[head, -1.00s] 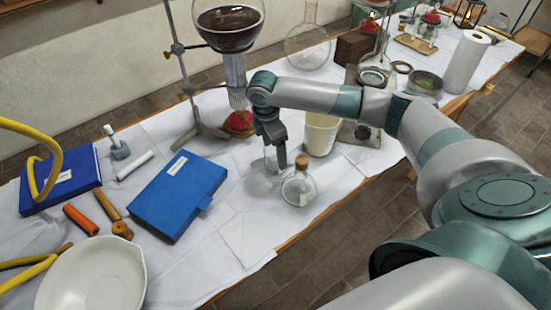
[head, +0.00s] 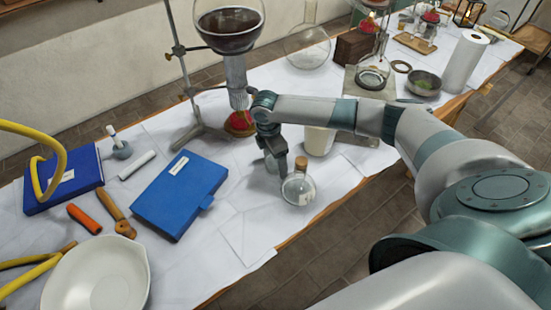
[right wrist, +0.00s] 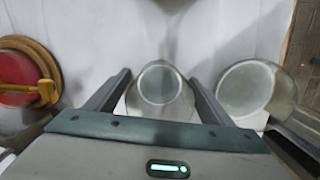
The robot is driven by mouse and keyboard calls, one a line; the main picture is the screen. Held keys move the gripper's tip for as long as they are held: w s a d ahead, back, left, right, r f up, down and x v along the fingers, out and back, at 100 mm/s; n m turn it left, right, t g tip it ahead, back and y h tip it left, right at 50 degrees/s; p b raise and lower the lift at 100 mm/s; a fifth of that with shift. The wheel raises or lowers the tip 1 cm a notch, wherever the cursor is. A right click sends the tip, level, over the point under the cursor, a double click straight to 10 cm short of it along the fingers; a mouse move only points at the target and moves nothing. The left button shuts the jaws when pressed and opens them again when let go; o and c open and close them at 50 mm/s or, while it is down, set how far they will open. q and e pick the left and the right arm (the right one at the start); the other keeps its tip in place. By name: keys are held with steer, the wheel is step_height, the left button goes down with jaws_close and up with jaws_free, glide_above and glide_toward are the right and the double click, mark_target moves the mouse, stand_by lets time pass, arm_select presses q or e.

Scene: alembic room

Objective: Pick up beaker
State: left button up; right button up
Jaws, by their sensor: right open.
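The beaker is a small clear glass vessel. In the right wrist view the beaker (right wrist: 160,88) stands upright between my two fingers, seen from above. My right gripper (right wrist: 158,95) is open around it, with a gap on both sides. In the head view my right gripper (head: 277,163) is low over the white-covered table and hides most of the beaker (head: 270,162). My left gripper is not in view.
A burner with a red base (head: 240,123) is behind left, beside a metal stand (head: 184,75). A blue book (head: 180,193) lies left.

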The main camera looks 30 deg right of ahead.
steer(key=c, duration=1.2)
steer(key=shift+r, duration=0.3)
steer(key=shift+r+b, duration=1.1)
steer(key=shift+r, duration=3.6)
